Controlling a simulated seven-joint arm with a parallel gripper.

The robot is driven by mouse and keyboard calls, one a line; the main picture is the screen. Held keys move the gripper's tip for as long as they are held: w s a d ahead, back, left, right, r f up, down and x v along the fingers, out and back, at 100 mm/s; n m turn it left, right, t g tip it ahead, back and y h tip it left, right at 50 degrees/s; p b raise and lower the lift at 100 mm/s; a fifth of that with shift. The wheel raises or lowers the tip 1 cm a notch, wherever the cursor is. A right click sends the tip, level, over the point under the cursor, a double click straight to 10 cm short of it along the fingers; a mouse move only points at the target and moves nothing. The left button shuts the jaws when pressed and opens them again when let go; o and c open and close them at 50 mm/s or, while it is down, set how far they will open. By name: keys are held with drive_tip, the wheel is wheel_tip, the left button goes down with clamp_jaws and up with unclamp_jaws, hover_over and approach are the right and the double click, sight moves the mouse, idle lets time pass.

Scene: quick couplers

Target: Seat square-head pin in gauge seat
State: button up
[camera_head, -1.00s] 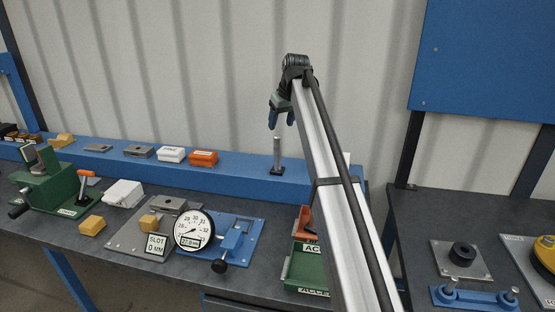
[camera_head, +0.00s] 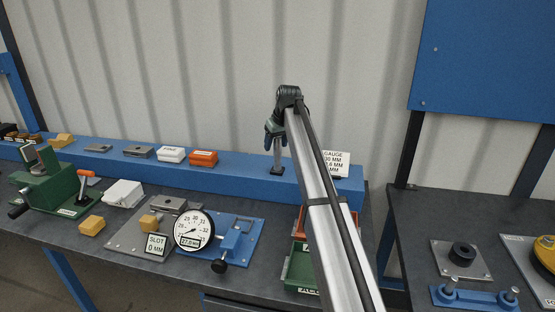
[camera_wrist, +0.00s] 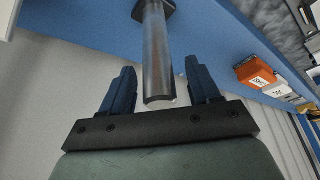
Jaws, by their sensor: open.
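A grey metal pin (camera_head: 277,158) stands upright on a dark square base, its likely square head, on the blue ledge. In the wrist view the pin (camera_wrist: 155,55) reaches between my two blue fingers with its free end near the palm. My gripper (camera_head: 274,136) is over the pin's top; in the wrist view it (camera_wrist: 160,82) is open, with a gap showing on both sides of the pin. A dial gauge (camera_head: 193,230) reading about 27.0 sits by a blue clamp fixture (camera_head: 232,238). I cannot tell which part is the gauge seat.
A white card headed GAUGE (camera_head: 336,163) stands right of the pin. An orange block (camera_head: 203,158) and a white block (camera_head: 171,154) lie left on the ledge. A green tray (camera_head: 300,268) is below, partly behind my arm. The ledge around the pin is clear.

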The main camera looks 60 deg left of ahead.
drive_tip(key=shift+c, duration=0.2)
clamp_jaws()
idle(0.3)
drive_tip(key=shift+r, duration=0.1)
idle(0.7)
